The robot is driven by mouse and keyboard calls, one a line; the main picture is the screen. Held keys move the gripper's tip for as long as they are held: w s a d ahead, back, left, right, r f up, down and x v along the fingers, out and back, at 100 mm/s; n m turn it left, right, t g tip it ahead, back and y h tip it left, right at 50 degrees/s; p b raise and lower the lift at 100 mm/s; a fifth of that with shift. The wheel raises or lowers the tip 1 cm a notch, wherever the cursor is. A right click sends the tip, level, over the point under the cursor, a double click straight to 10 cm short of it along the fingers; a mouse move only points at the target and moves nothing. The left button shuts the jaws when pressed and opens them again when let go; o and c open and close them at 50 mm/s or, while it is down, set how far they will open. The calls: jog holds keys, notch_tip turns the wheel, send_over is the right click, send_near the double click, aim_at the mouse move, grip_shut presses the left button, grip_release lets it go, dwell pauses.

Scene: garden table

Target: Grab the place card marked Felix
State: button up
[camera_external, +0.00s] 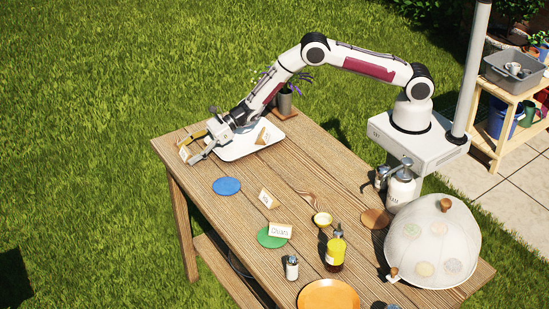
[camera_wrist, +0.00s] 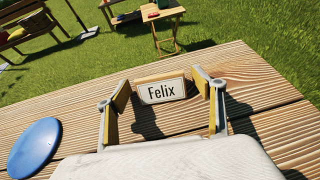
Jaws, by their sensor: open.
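The place card marked Felix (camera_wrist: 162,91) stands upright near the table's far edge in the wrist view, its lettering facing the camera. My gripper (camera_wrist: 161,100) is open, with one yellow-padded finger on each side of the card. I cannot tell whether either finger touches it. In the external view my gripper (camera_external: 196,143) is low over the table's left corner, and the Felix card (camera_external: 184,153) shows as a small pale piece at its fingers. Two other cards, a small one (camera_external: 265,198) and one with a longer name (camera_external: 280,231), stand farther along the table.
A white tray (camera_external: 232,154) lies under my wrist, with a brownish piece on it. A blue disc (camera_external: 227,186) lies nearby. A green disc (camera_external: 268,241), yellow bottle (camera_external: 335,254), shaker (camera_external: 291,268) and mesh dome (camera_external: 432,240) stand farther off. The table edge is close behind the card.

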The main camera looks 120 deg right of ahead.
dwell(0.3)
jog(key=c, duration=1.1)
jog(key=shift+r, duration=5)
